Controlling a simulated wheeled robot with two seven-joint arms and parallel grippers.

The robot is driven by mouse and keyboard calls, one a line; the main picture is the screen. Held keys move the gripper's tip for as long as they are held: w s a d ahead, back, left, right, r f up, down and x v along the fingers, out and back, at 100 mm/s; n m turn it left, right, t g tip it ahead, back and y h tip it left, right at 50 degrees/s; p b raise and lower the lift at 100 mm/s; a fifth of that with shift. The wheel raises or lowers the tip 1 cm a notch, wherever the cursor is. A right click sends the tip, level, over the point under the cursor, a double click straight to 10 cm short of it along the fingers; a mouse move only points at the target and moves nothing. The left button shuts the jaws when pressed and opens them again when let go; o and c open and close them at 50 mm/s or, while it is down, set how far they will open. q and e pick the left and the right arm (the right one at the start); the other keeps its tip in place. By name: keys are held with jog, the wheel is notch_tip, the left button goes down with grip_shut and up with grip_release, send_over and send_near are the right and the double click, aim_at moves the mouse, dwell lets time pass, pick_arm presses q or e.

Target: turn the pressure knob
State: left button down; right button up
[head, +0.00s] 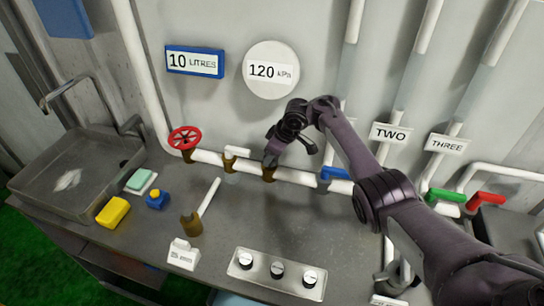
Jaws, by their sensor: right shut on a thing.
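The round white gauge (271,70) on the wall reads 120 kPa. Below it, a brass fitting (268,174) sits on the white pipe, with a grey knob (270,159) on top, which I take for the pressure knob. My right arm reaches in from the lower right. My right gripper (277,149) is at this knob and shut on it, hiding part of it. My left gripper is not in view.
A red wheel valve (185,137), a white-handled valve (236,152) and a blue lever (334,173) line the pipe. A sink (75,170) is at left.

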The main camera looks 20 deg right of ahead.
jog(key=n+b, duration=0.1)
jog(key=b, duration=0.1)
jog(key=n+g+b, duration=0.1)
jog(key=n+b, duration=0.1)
jog(key=n+y+b, duration=0.1)
jog(key=b, duration=0.1)
jog(key=shift+w+f+g+b, duration=0.1)
jog(key=shift+f+g+b, duration=0.2)
jog(key=shift+b, duration=0.05)
pick_arm(q)
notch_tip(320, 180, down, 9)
jog(key=b, duration=0.2)
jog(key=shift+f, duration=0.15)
pick_arm(e)
jog(key=shift+d+r+n, duration=0.1)
jog(key=shift+r+n, duration=0.15)
jog(key=shift+n, duration=0.55)
jog(key=shift+g, duration=0.3)
jog(key=o, duration=1)
jog(key=shift+c, duration=0.2)
jog(key=shift+r, duration=0.2)
pick_arm(q)
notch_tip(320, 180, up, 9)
jog(key=p, duration=0.9)
pick_arm(e)
jog(key=v, duration=0.7)
